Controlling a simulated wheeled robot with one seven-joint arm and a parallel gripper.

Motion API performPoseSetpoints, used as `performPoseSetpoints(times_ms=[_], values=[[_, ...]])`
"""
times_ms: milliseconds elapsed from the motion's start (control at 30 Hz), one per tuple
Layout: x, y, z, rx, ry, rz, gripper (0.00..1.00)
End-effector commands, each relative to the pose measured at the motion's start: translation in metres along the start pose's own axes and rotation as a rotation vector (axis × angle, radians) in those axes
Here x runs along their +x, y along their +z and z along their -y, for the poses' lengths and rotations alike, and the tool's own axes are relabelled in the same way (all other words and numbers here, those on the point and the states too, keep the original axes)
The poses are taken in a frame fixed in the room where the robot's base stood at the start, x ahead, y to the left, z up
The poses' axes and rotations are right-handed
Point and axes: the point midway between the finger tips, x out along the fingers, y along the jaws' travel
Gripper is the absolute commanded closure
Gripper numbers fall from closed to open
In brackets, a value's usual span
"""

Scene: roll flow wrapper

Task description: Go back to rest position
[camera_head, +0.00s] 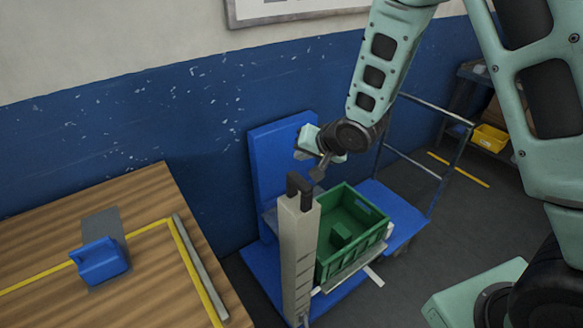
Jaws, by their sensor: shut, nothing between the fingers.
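My gripper (319,174) hangs at the end of my raised arm, above the left rim of a green crate (359,203). Its fingers are shut with nothing between them. They are small in the picture and close to the top of a pale upright post (297,250) with a dark cap. I cannot tell whether they touch the post.
A wooden table (150,196) with yellow tape stands at the left. A blue holder (98,262) rests on it by a grey plate. A blue and white wall runs behind. A metal rail frame (441,184) and a yellow bin (489,138) on a shelf are at the right.

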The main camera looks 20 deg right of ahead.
Motion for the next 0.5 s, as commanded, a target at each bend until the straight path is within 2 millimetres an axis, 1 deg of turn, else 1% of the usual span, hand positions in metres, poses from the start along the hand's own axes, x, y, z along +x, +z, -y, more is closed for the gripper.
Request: performPoseSetpoints(times_ms=[167,267,367,467,500], values=[[-0.001,0.002,0.002,-0.009,0.004,0.005,1.00],[-0.010,0.016,0.011,-0.064,0.033,0.035,1.00],[-0.031,0.046,0.025,-0.178,0.086,0.112,1.00],[-0.066,0.091,0.038,-0.345,0.138,0.240,1.00],[-0.082,0.111,0.041,-0.420,0.153,0.300,1.00]])
